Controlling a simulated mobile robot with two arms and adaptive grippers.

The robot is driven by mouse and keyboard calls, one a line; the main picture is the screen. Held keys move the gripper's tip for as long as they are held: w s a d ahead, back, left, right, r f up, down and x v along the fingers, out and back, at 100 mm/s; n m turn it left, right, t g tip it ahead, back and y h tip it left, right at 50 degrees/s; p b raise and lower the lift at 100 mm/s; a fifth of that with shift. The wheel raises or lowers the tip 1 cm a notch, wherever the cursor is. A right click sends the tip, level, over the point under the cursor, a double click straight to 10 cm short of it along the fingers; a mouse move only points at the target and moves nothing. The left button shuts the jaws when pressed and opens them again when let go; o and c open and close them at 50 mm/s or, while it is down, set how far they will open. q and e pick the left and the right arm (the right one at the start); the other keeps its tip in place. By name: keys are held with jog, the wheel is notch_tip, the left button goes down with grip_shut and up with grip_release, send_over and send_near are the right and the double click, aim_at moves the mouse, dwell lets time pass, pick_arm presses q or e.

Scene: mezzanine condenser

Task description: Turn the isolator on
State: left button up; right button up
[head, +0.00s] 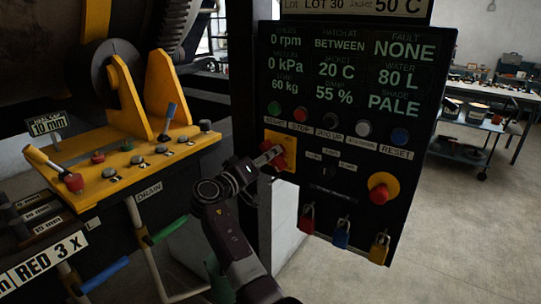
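The isolator is a red rotary handle (281,163) on a yellow plate (288,140), at the left side of the black control panel (343,185). My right gripper (268,156) reaches up from the bottom middle, with its fingertips at the handle and overlapping it in the view. The gripper covers part of the handle, so its exact angle is unclear. I cannot tell whether the fingers touch the handle or are closed on it. My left gripper is not in view.
A red emergency-stop button (379,194) on yellow sits to the right, above several coloured padlocks (341,234). A row of push buttons (362,128) runs above the isolator. A yellow machine deck (130,160) with levers stands at left. Open floor (465,235) lies right.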

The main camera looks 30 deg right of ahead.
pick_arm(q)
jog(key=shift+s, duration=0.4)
pick_arm(e)
grip_shut()
